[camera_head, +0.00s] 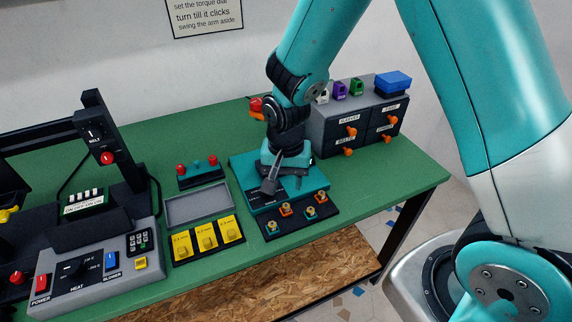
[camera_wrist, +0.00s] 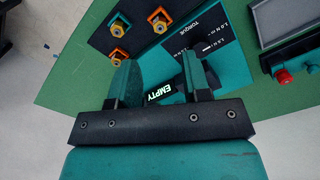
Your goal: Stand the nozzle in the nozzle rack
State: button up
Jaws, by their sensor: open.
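Several small brass nozzle-like pieces on orange and teal bases stand on a black board (camera_head: 298,213), which I take to be the nozzle rack; it also shows in the wrist view (camera_wrist: 136,36). One piece on an orange base (camera_wrist: 160,20) shows clearly there. I cannot tell which one the task means. My gripper (camera_head: 268,186) is open over the teal torque station (camera_head: 243,175), behind the board. In the wrist view its two fingers (camera_wrist: 166,64) stand apart, with a dark part of the station and a lit "EMPTY" display between them. I see nothing held.
Yellow size-labelled blocks (camera_head: 207,241) and an empty grey tray (camera_head: 198,204) lie to the left. A grey control console (camera_head: 95,270) stands further left. A dark drawer cabinet (camera_head: 362,120) with orange knobs stands behind right. The green bench (camera_head: 405,170) has free room at its right end.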

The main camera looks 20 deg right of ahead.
jog(key=s+a+r+n+y, duration=0.1)
jog(key=s+r+n, duration=0.25)
jog(key=r, duration=0.35)
jog(key=s+a+r+n+y, duration=0.1)
jog(key=s+a+r+n, duration=0.15)
jog(key=s+r, duration=0.4)
jog(key=s+a+r+n+y, duration=0.1)
jog(key=s+r+n+y, duration=0.1)
jog(key=s+r+n, duration=0.4)
jog(key=s+n, duration=0.1)
jog(key=s, duration=0.1)
jog(key=shift+s+r, duration=0.2)
jog(key=shift+s, duration=0.1)
